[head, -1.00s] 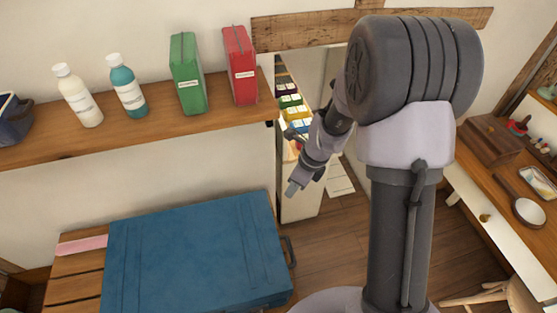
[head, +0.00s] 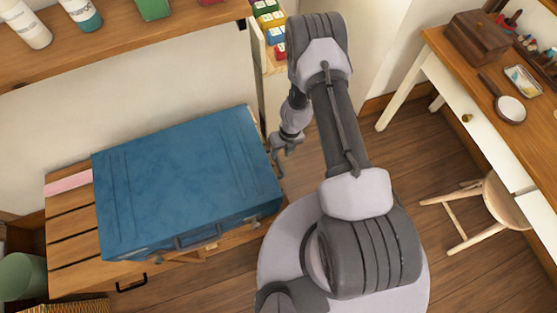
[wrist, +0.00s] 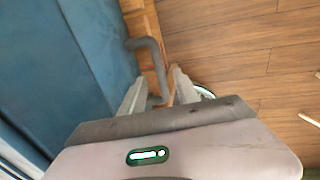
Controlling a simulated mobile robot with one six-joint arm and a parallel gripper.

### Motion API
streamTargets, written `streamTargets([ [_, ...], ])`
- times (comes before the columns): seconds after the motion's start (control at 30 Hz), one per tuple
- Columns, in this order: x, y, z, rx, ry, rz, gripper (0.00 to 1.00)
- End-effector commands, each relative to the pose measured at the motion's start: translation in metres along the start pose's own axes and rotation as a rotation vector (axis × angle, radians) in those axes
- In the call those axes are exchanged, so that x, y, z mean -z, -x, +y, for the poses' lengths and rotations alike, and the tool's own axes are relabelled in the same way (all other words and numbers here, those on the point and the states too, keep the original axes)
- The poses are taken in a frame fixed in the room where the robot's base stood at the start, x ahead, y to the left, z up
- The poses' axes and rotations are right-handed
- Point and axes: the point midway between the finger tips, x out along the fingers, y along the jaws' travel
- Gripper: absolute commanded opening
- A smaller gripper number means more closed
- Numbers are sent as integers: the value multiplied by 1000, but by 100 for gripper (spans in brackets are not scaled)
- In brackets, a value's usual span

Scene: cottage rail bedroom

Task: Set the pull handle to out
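A dark grey bent pull handle (wrist: 150,60) sticks out from the wooden end of the slatted rack (wrist: 142,22), beside the blue suitcase (wrist: 85,45). In the wrist view its outer bar lies between the two fingers of my gripper (wrist: 158,92). The fingers are apart, one on each side of the bar; I cannot tell whether either touches it. In the head view my gripper (head: 280,152) is low at the right end of the suitcase (head: 185,180), and the handle is hard to make out there.
Another black handle (head: 131,284) shows on the rack's front. A shelf with bottles (head: 85,12) hangs above. A desk (head: 480,125) and stool (head: 490,212) stand at right. Wooden floor (head: 395,185) is open between the desk and my base.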

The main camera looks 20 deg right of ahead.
Motion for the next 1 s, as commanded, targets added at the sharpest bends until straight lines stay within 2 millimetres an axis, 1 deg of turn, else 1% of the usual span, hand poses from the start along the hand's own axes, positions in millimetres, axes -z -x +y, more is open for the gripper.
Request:
streamTargets([
  [0.03,0,-14,0,0,-1,1,38],
  [0.1,0,-25,0,0,1,0,38],
  [0.2,0,-36,0,0,1,1,38],
  [0.3,0,-41,0,0,0,0,38],
  [0.57,0,-41,0,0,0,-1,38],
  [0.7,0,-41,0,0,1,0,10],
  [0.77,0,-41,0,0,1,0,0],
  [1.0,0,-41,0,0,1,0,0],
])
